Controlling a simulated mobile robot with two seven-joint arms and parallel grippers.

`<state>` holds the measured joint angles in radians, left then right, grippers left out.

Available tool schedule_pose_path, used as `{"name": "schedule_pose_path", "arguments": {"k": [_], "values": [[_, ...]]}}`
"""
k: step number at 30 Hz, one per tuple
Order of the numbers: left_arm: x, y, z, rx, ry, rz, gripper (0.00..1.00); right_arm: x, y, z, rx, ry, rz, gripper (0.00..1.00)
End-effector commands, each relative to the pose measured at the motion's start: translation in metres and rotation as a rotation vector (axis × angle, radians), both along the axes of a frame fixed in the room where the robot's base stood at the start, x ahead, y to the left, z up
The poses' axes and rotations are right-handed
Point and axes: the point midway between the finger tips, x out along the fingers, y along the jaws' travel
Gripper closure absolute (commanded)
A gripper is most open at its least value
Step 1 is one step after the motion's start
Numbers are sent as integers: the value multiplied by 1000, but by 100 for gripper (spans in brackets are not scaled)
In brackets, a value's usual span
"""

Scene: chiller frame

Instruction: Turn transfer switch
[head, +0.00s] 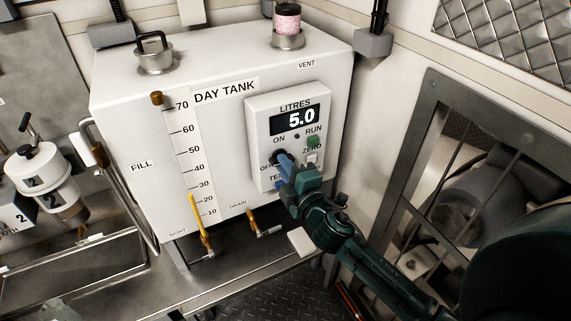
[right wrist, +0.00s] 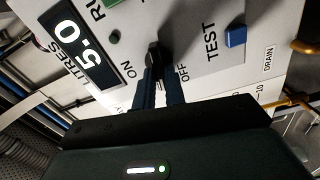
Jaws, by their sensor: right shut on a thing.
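A white control panel (head: 258,130) on the front of the day tank has a display (head: 295,119) reading 5.0 litres. The black transfer switch knob (right wrist: 153,55) is on this panel, beside the ON and OFF labels. In the head view the knob (head: 278,157) is partly hidden by my gripper. My right gripper (right wrist: 158,88) has its two fingers closed around the knob; it also shows in the head view (head: 287,170). The knob's exact pointing is hard to tell. My left gripper is not in view.
A green RUN button (head: 313,141), a white ZERO button (head: 312,157) and a blue TEST button (right wrist: 236,36) sit close to the switch. A barred metal frame (head: 432,150) stands at right.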

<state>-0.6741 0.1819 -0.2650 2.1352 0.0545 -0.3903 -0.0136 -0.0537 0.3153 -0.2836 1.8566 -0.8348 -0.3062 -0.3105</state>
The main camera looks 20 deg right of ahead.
Motion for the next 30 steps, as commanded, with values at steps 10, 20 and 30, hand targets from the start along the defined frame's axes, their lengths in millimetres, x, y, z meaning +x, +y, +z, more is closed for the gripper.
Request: {"name": "schedule_pose_path", "arguments": {"k": [10, 20, 30], "values": [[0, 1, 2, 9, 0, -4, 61, 0, 1, 0, -145, -14, 3, 100], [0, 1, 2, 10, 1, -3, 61, 0, 1, 0, -173, -16, 3, 100], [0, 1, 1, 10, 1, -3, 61, 0, 1, 0, -172, -16, 2, 80]]}}
